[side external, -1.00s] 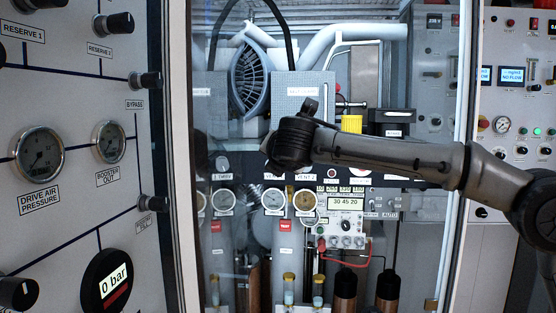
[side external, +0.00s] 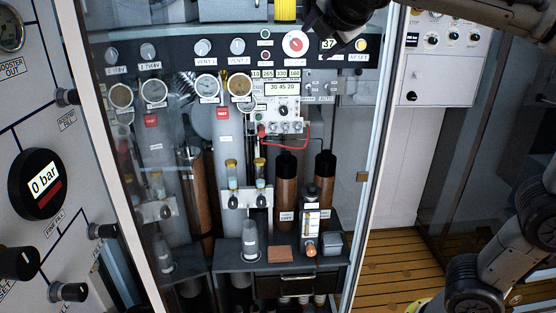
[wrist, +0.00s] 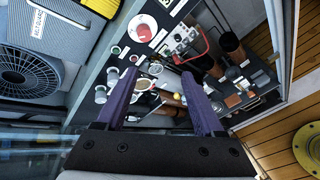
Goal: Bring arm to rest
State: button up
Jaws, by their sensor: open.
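My gripper (wrist: 158,74) shows in the wrist view with its two purple-grey fingers apart and nothing between them. The fingers point toward the cabinet's gauges and red-ringed dial. In the side external view, part of my arm (side external: 460,10) and the dark wrist end (side external: 345,14) show at the top edge, in front of the upper control strip. I see no contact between the gripper and the panel.
The cabinet holds a meter box (side external: 283,88) with a red cable, brown cylinders (side external: 286,190) and a lower shelf (side external: 330,262). A pressure display (side external: 42,185) is on the left panel. A wooden floor (side external: 400,275) lies at the right. The wrist view shows a yellow flange (wrist: 308,148).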

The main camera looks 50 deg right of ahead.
jog(key=s+f+m+g+y, duration=0.25)
jog(key=s+f+m, duration=0.35)
jog(key=s+f, duration=0.65)
jog(key=s+a+f+m+g+y, duration=0.1)
jog(key=s+a+f+m+y, duration=0.1)
jog(key=s+f+m, duration=0.3)
jog(key=s+a+f+m+g+y, duration=0.1)
jog(key=s+a+f+m+y, duration=0.2)
jog(key=f, duration=0.6)
jog(key=s+a+m, duration=0.1)
jog(key=a+m, duration=0.1)
jog(key=m, duration=0.1)
jog(key=shift+s+f, duration=0.35)
jog(key=shift+s, duration=0.05)
